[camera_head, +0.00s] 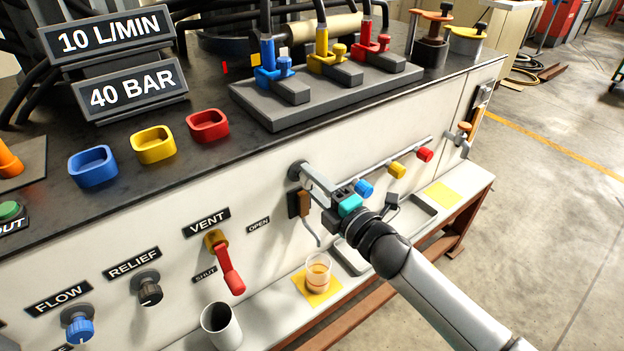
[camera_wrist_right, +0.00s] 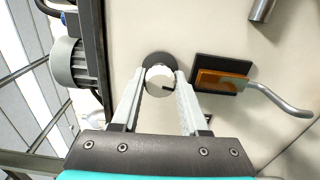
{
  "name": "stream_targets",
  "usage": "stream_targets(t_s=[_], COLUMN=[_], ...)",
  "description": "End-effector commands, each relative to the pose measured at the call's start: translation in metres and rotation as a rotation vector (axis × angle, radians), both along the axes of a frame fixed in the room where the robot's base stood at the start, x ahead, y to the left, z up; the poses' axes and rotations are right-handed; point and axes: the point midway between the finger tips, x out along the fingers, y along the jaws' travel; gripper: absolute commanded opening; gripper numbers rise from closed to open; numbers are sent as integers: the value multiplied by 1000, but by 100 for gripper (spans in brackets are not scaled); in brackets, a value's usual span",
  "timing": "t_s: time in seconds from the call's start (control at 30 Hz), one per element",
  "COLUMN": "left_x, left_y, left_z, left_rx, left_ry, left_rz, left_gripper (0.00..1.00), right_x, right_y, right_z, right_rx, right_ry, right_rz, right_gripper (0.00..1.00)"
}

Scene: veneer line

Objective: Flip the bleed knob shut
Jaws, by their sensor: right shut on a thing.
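A pale round knob, which I take for the bleed knob (camera_wrist_right: 160,79), sits on a dark round base on the cream front panel in the right wrist view. A small dark mark shows on its face, low and right of the middle. My right gripper (camera_wrist_right: 160,88) has one pale finger on each side of the knob, closed on it. In the head view the right gripper (camera_head: 308,177) reaches the panel below the bench edge, and its fingers hide most of the knob there; its dark base (camera_head: 294,170) shows. No label for the knob is readable. My left gripper is out of view.
A brown handle with a bent metal rod (camera_wrist_right: 222,81) is close to the knob; it also shows in the head view (camera_head: 304,204). A glass (camera_head: 318,272) and a grey cup (camera_head: 221,326) stand on the shelf below.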

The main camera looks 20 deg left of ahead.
Motion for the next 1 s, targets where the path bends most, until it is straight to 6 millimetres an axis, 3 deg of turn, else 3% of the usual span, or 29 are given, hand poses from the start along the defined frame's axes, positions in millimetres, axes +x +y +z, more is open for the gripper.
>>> stream_targets(t_s=[0.33, 0.9, 0.93, 1.0], left_x=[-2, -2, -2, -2], left_y=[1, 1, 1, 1], left_z=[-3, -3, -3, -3], left_rx=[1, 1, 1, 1], left_ry=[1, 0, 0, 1], left_rz=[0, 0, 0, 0], left_gripper=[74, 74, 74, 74], right_x=[0, 0, 0, 0], right_y=[-1, -1, -1, -1], right_z=[-1, -1, -1, -1], right_rx=[-92, -111, -111, -110], right_ry=[-115, -139, -139, -138], right_rz=[-1, -1, -1, -1], right_gripper=[0, 0, 46, 54])
